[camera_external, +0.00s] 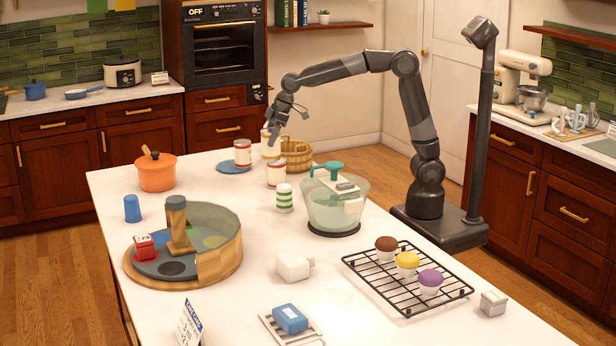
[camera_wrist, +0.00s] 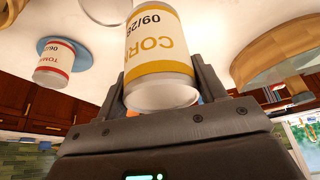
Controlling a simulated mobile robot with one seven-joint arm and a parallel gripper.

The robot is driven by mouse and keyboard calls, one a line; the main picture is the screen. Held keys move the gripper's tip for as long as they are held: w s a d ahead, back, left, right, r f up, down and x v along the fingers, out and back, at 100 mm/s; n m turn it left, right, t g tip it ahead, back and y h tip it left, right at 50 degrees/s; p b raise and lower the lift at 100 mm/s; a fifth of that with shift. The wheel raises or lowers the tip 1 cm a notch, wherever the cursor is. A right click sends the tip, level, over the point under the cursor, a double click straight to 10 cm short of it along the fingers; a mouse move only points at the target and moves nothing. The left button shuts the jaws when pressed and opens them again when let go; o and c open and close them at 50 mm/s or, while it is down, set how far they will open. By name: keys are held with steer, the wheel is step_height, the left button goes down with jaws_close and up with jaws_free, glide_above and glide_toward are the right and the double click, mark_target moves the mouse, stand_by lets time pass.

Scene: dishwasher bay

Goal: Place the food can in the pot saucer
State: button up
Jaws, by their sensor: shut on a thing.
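My gripper (camera_external: 275,132) is shut on a food can with a yellow and white corn label (camera_wrist: 160,50). The can looks upright between the fingers in the wrist view, and its upper part is partly behind my gripper in the external view (camera_external: 270,151). I cannot tell whether it touches the counter. The blue pot saucer (camera_external: 224,168) lies to the left of my gripper; it also shows in the wrist view (camera_wrist: 84,53). A red and white tomato can (camera_external: 242,153) stands on the saucer.
Another red-labelled can (camera_external: 276,174) stands close in front of the held can. A wooden tub (camera_external: 297,156) is just to its right. A green-striped can (camera_external: 284,198) and a clear mixing bowl (camera_external: 337,207) stand nearer. An orange pot (camera_external: 156,175) sits left of the saucer.

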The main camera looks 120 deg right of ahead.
steer(key=s+a+f, duration=0.1)
steer(key=s+a, duration=0.1)
steer(key=s, duration=0.9)
steer(key=s+a+f, duration=0.1)
steer(key=s+a, duration=0.1)
steer(key=s, duration=1)
steer(key=shift+w+a+f, duration=1.2)
steer(key=shift+w+f, duration=0.3)
steer(key=shift+f, duration=0.3)
steer(key=shift+w+a+f, duration=1.25)
steer(key=shift+w+f, duration=0.2)
steer(key=shift+f, duration=0.4)
steer(key=shift+w+a+f, duration=1.2)
steer(key=shift+w+f, duration=0.3)
steer(key=shift+f, duration=0.3)
steer(key=shift+f, duration=0.1)
steer(key=o, duration=1.3)
